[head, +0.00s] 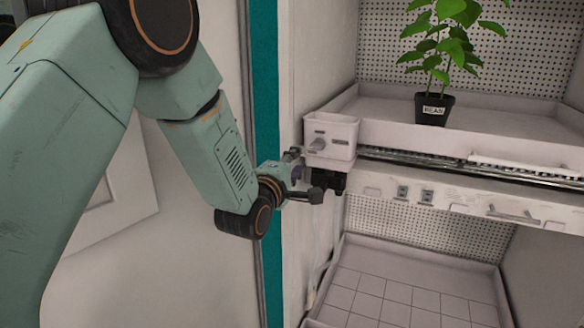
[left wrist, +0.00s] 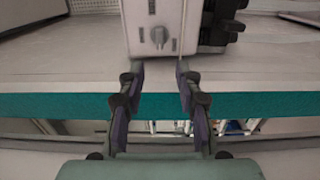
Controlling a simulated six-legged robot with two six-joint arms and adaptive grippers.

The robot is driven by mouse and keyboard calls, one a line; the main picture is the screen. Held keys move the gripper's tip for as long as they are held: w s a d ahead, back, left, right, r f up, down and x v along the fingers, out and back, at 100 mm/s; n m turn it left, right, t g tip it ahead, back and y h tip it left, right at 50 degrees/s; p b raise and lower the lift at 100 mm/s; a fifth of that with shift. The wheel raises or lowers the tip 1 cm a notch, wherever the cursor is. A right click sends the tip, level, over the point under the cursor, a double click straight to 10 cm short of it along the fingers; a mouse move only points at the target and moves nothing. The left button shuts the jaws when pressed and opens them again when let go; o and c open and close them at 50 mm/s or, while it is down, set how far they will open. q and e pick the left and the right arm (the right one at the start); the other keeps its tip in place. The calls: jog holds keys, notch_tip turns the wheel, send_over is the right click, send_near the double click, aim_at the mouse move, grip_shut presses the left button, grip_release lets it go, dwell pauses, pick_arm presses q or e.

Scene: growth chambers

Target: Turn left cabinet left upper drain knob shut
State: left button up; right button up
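The drain knob (head: 320,143) is a small pale grey knob on the front of a white box (head: 345,128) at the left end of the upper shelf tray. In the left wrist view the knob (left wrist: 158,36) sits ahead of the fingertips, roughly centred between them. My left gripper (head: 304,174) is open and empty, just below and left of the box in the head view. In the left wrist view its two fingers (left wrist: 160,73) stand apart with a clear gap, and the knob is beyond them, not gripped. My right gripper is in neither view.
A potted plant labelled BEAN (head: 433,108) stands on the upper tray (head: 480,134). A black fitting (head: 328,180) hangs under the box, close to my left gripper. A teal cabinet edge strip (head: 265,110) runs beside my arm. The lower tray (head: 400,300) looks empty.

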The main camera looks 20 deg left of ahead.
pick_arm(q)
jog(key=shift+s, duration=1.2)
jog(key=s+f+m+g+b, duration=0.1)
jog(key=s+f+m+g, duration=0.5)
jog(key=f, duration=0.7)
jog(key=s+f+m+g+b, duration=0.25)
jog(key=s+f+m, duration=0.55)
jog(key=f, duration=0.5)
jog(key=s+f+m+g+b, duration=0.1)
jog(key=s+f+g, duration=0.2)
jog(key=s+f, duration=0.3)
jog(key=s+f+m+g+b, duration=0.1)
jog(key=s+f, duration=0.6)
jog(key=s, duration=0.7)
jog(key=s+f+m+g+b, duration=0.1)
jog(key=s+f+g, duration=0.4)
jog(key=s, duration=0.6)
notch_tip(320, 180, down, 2)
jog(key=shift+d+y+b, duration=0.25)
jog(key=shift+y+b, duration=0.05)
jog(key=shift+b, duration=0.6)
